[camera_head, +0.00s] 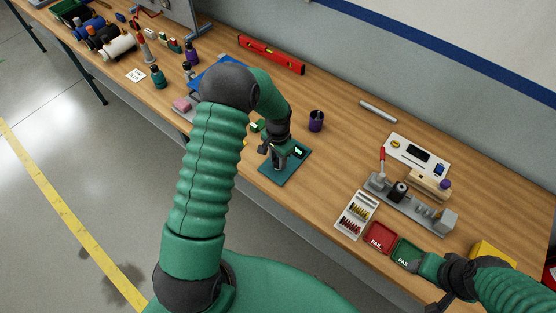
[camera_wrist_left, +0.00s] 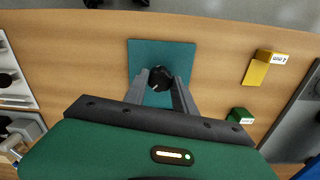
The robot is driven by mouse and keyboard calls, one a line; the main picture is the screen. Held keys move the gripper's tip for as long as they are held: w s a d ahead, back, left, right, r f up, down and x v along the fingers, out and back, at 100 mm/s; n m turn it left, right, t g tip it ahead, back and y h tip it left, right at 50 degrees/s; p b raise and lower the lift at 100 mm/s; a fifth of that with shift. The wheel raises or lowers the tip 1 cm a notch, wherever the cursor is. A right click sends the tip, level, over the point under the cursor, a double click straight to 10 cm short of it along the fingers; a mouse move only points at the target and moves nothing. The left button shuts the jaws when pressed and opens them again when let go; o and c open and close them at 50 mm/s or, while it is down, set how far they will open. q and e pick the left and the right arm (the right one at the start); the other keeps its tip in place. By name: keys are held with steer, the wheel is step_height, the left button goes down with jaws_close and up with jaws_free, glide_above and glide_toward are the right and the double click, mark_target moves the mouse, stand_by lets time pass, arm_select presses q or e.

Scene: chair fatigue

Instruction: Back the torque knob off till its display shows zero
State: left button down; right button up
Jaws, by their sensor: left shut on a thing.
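The black round knob (camera_wrist_left: 160,78) sits on a teal square mat (camera_wrist_left: 144,50) in the left wrist view. My left gripper (camera_wrist_left: 161,80) is shut on it, with one grey finger on each side. In the head view my left gripper (camera_head: 277,162) reaches down to the teal mat (camera_head: 290,177), and the knob is hidden there.
In the left wrist view a yellow block (camera_wrist_left: 262,68) and a green block (camera_wrist_left: 240,115) lie to the right. A grey fixture (camera_head: 410,204), a red tray (camera_head: 380,237) and a green tray (camera_head: 405,252) are at the right. Bare wood surrounds the mat.

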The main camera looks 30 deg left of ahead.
arm_select(q)
steer(key=shift+w+a+r+n, duration=0.1)
steer(key=shift+w+n, duration=0.05)
steer(key=shift+n, duration=0.45)
steer(key=shift+w+a+r+n, duration=0.1)
steer(key=shift+w+n, duration=0.05)
steer(key=shift+n, duration=0.45)
steer(key=c, duration=1.4)
jaws_free()
steer(key=o, duration=0.4)
steer(key=shift+d, duration=0.1)
steer(key=shift+s+f, duration=0.15)
step_height(320, 180, up, 17)
steer(key=b, duration=0.3)
steer(key=shift+f, duration=0.1)
